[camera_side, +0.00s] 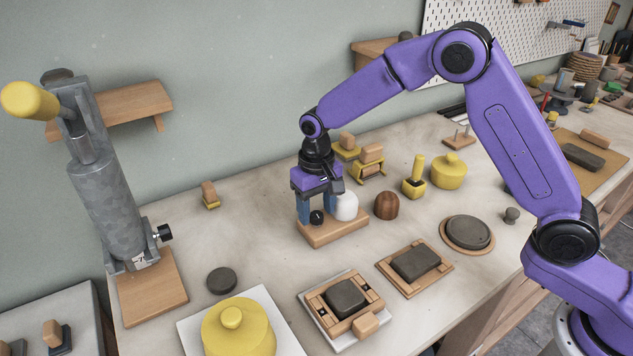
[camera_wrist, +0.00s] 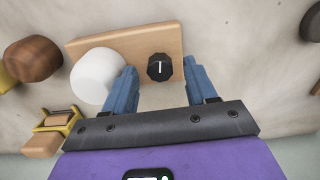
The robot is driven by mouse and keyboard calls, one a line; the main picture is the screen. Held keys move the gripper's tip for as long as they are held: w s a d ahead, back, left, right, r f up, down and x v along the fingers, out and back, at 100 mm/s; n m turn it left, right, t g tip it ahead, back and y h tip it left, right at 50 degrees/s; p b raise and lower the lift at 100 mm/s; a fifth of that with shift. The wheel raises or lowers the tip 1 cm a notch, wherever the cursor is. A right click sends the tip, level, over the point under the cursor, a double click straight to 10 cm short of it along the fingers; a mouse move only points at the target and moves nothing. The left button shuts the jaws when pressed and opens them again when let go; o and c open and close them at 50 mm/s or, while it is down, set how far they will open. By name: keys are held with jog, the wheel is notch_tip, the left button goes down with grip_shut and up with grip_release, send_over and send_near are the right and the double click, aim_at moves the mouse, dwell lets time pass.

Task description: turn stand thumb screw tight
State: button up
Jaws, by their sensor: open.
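A wooden stand (camera_side: 340,232) on the table carries a white dome (camera_side: 346,205) and a black thumb screw (camera_side: 317,217). In the wrist view the thumb screw (camera_wrist: 160,66) shows a white line running roughly up and down the picture, and the white dome (camera_wrist: 97,76) is to its left on the wooden stand (camera_wrist: 155,38). My gripper (camera_side: 317,212) points down over the stand with its blue fingers apart. In the wrist view my gripper (camera_wrist: 161,72) has one finger on each side of the thumb screw, with visible gaps. The left finger is close beside the dome; contact cannot be told.
A brown wooden dome (camera_side: 387,206) stands right of the stand. Yellow-and-wood blocks (camera_side: 369,162) are behind it. A grey press (camera_side: 108,210) on a wooden base is at left. A dark block in a wooden frame (camera_side: 346,298) lies in front.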

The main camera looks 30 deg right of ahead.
aim_at(317, 214)
notch_tip(317, 214, up, 17)
dwell(0.4)
dwell(0.6)
jog(key=s+d+f+n, duration=0.2)
jog(key=s+d+n, duration=0.2)
jog(key=s, duration=0.7)
jog(key=s+d+f+n, duration=0.2)
jog(key=s+d+n, duration=0.2)
jog(key=s, duration=0.8)
jog(key=s+d+f+n, duration=0.3)
jog(key=s+d, duration=0.4)
jog(key=s, duration=0.4)
jog(key=shift+s+d+n, duration=0.35)
jog(key=shift+n, duration=0.25)
